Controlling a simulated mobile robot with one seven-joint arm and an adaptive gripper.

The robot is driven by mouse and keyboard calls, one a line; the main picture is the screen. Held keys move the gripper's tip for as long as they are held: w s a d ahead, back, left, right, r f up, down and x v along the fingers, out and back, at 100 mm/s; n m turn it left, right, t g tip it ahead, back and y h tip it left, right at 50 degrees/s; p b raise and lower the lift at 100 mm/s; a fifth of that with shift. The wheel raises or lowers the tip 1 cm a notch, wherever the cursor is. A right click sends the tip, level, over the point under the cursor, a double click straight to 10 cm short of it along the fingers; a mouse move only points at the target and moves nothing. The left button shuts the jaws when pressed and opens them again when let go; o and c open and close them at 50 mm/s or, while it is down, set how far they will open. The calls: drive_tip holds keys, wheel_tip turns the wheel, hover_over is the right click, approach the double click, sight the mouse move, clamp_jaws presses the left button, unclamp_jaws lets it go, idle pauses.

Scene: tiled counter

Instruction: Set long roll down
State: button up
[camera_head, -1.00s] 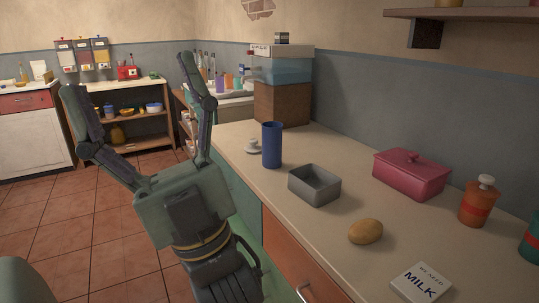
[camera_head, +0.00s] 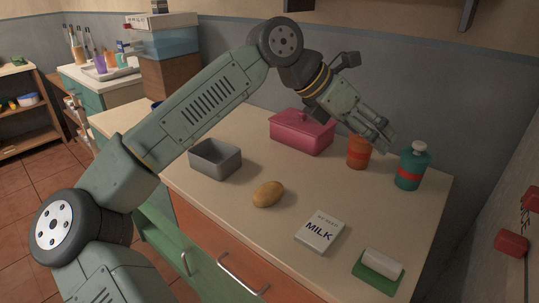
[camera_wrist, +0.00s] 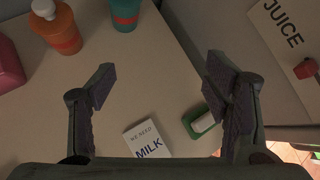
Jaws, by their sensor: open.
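A brown oval thing (camera_head: 267,194), perhaps a bread roll or a potato, lies on the counter (camera_head: 235,215) between the grey bin and the milk note. I see no other thing like a roll, and it is not in the wrist view. My gripper (camera_head: 377,138) is raised over the back right of the counter, near the orange and teal bottles.
A grey bin (camera_head: 215,160), pink lidded box (camera_head: 302,134), orange bottle (camera_head: 358,153), teal bottle (camera_head: 412,168), milk note (camera_head: 320,232) and white block on a green base (camera_head: 381,266) stand around. Bare counter lies between the note and the bottles.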

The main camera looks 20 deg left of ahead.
drive_tip(key=w+a+f+n+y, duration=0.1)
drive_tip(key=a+f+n+y, duration=0.1)
drive_tip(key=a+f+y, duration=0.45)
drive_tip(key=n+g, duration=0.2)
drive_tip(key=g, duration=0.1)
approach(268, 187)
drive_tip(key=f, duration=0.1)
drive_tip(key=f+p, duration=0.1)
drive_tip(key=f+y, duration=0.1)
drive_tip(key=f, duration=0.1)
drive_tip(key=shift+w+d, duration=0.3)
drive_tip(key=shift+d, duration=0.05)
drive_tip(key=f+p, duration=0.1)
drive_tip(key=f, duration=0.3)
drive_tip(key=w+f+p, duration=0.1)
drive_tip(key=f, duration=0.1)
drive_tip(key=shift+d+f+p, duration=0.1)
drive_tip(key=shift+d+p, duration=0.2)
drive_tip(key=shift+d, duration=0.1)
drive_tip(key=shift+c, duration=0.2)
drive_tip(key=c, duration=1.3)
drive_tip(key=shift+r, duration=0.2)
